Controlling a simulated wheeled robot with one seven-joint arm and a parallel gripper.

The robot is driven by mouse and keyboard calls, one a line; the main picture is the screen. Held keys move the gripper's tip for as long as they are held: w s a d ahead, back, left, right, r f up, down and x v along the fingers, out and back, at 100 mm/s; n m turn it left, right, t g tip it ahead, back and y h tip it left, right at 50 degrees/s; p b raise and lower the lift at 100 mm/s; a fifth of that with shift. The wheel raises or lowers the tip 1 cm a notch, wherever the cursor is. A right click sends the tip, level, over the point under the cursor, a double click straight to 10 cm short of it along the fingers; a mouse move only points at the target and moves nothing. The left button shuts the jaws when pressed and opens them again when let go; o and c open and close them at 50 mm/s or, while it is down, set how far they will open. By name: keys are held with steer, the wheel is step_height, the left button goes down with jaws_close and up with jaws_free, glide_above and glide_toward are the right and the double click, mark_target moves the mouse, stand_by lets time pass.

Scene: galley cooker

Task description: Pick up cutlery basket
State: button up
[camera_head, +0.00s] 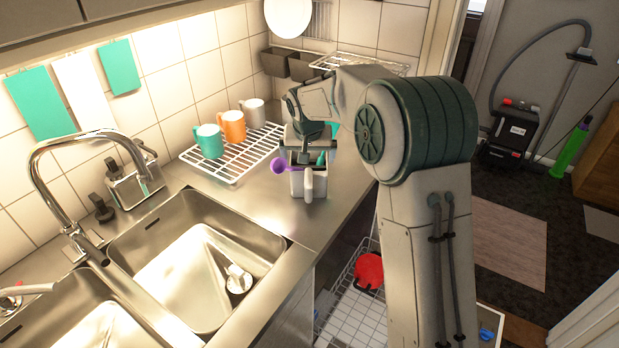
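The cutlery basket (296,184) appears as a small light grey container on the steel counter, right of the white wire rack. A purple utensil and a teal one stick out of its top. A pale upright piece, perhaps its handle, shows at its front. My gripper (304,157) points down directly over the basket, with its lower end at the level of the basket's top. The fingers are small and overlap the basket and utensils, so I cannot tell whether they touch or hold it.
Teal, orange and grey mugs (234,126) stand on the wire rack (217,167) to the left. A double steel sink (205,235) with a tall tap lies nearer. An open dishwasher rack (345,305) with a red item (369,270) is below the counter edge, beside my arm.

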steer(key=shift+p+x, duration=0.8)
steer(key=shift+x, duration=1.85)
steer(key=c, duration=0.7)
steer(key=shift+o, duration=0.2)
steer(key=shift+r, duration=0.1)
